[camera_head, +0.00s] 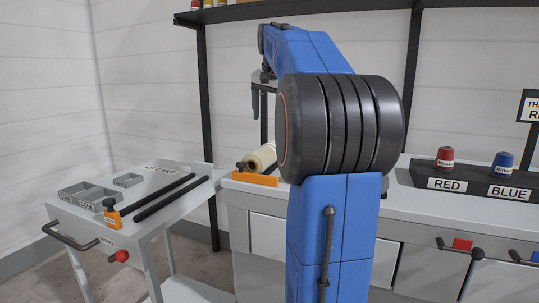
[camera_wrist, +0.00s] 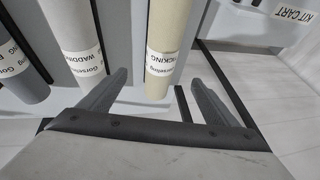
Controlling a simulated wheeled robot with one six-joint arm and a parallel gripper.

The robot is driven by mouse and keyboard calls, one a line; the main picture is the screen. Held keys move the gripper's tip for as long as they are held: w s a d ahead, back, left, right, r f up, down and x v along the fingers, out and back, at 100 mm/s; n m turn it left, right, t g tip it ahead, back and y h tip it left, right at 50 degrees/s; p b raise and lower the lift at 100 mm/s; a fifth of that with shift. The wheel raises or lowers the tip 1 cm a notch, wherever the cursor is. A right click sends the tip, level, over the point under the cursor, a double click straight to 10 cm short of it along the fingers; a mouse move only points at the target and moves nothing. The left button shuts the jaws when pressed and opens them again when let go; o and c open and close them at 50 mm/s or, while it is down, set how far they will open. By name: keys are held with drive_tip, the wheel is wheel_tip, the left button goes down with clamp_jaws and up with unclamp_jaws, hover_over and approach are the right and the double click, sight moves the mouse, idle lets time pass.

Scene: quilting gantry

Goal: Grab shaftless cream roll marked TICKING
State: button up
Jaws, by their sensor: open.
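In the wrist view a cream roll (camera_wrist: 172,25) with a white label band runs down toward my gripper (camera_wrist: 160,95). Its label seems to end in "ACKING", and I cannot read it surely as TICKING. My gripper is open, its two grey fingers apart on either side of that roll's near end, with nothing held. I cannot tell how far above or below the roll they are. In the head view a cream roll (camera_head: 262,156) lies by an orange block on the counter, and my arm covers much of the area. No shaft is clearly visible in it.
A whitish roll marked WADDING (camera_wrist: 80,40) and a grey roll (camera_wrist: 20,60) lie left of the cream one in the wrist view. A cart (camera_head: 185,205) with trays and two black rods stands left. RED (camera_head: 446,183) and BLUE (camera_head: 508,191) spool stands are at right.

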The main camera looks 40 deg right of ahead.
sight(270, 144)
drive_tip(key=x, duration=1.5)
drive_tip(key=shift+w+f, duration=0.2)
drive_tip(key=shift+f, duration=0.15)
drive_tip(key=shift+c, duration=0.6)
drive_tip(key=c, duration=1.4)
drive_tip(key=shift+r, duration=0.15)
